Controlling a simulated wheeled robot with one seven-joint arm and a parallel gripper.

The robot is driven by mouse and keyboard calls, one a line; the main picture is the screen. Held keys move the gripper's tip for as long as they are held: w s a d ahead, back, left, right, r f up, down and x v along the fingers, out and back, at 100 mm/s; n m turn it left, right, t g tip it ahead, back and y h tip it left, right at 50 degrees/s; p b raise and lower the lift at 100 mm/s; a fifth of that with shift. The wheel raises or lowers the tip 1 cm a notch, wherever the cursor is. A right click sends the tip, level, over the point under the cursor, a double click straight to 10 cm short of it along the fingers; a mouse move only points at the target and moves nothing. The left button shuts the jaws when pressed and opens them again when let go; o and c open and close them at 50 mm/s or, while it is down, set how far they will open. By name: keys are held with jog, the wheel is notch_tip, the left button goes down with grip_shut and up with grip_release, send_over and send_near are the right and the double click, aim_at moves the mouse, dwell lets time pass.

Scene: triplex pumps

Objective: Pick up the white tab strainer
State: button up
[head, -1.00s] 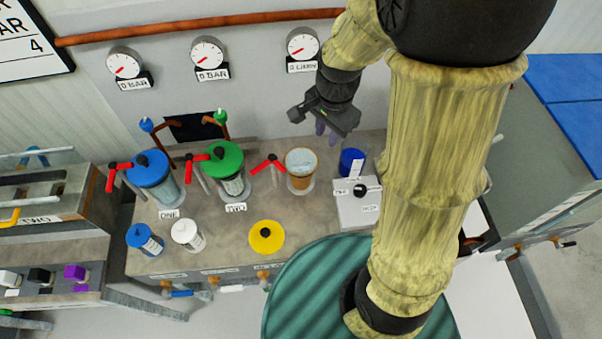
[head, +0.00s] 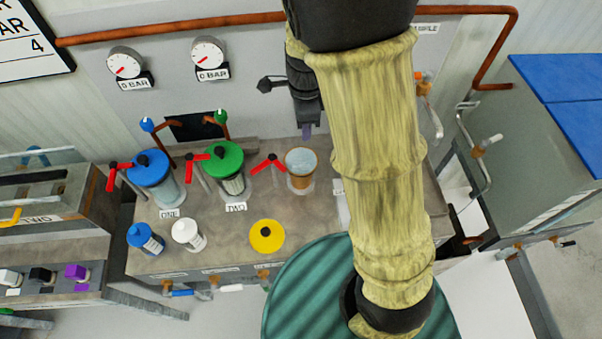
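A small white-topped cylinder (head: 187,235), which looks like the white tab strainer, stands upright on the grey bench top (head: 215,262), near its front edge. A similar blue-topped cylinder (head: 145,239) stands just left of it. My gripper (head: 306,131) points down behind and above the open amber cup (head: 300,168), well to the right of and farther back than the white strainer. It is seen side-on with one purple fingertip showing, so its opening is hidden. Nothing shows hanging from it.
A blue-lidded housing (head: 149,168) and a green-lidded housing (head: 223,160) stand behind the strainers, with red-handled valves (head: 269,163) beside them. A yellow lid (head: 267,236) lies to the right. My arm hides the bench's right end.

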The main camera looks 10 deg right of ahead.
send_over(303, 164)
jog(key=f, duration=1)
jog(key=shift+d, duration=0.2)
jog(key=shift+a+f+p, duration=0.2)
jog(key=shift+f+p, duration=0.1)
jog(key=shift+f, duration=2.35)
jog(key=shift+c, duration=0.4)
grip_shut()
